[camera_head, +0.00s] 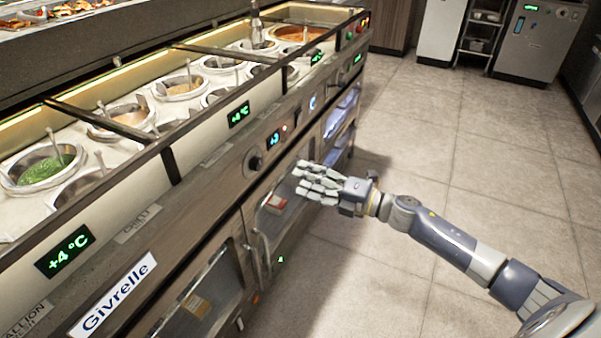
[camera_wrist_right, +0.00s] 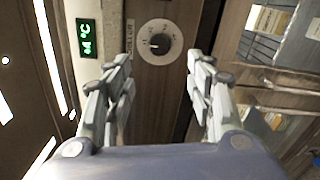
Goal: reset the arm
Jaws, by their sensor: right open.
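My right gripper (camera_head: 318,184) is in front of the steel counter's front panel in the head view, with its arm coming in from the lower right. Its fingers point left toward the cabinet doors. In the right wrist view the two finger sets of my right gripper (camera_wrist_right: 160,100) stand apart with nothing between them. A black control knob (camera_wrist_right: 160,43) on a pale dial shows beyond the fingertips. My left gripper is not in view.
The counter holds several sauce wells, one with green sauce (camera_head: 42,172). A door handle (camera_head: 262,255) is below and left of my right gripper. Tiled floor (camera_head: 480,150) is clear to the right. A steel cabinet (camera_head: 540,42) stands at the back right.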

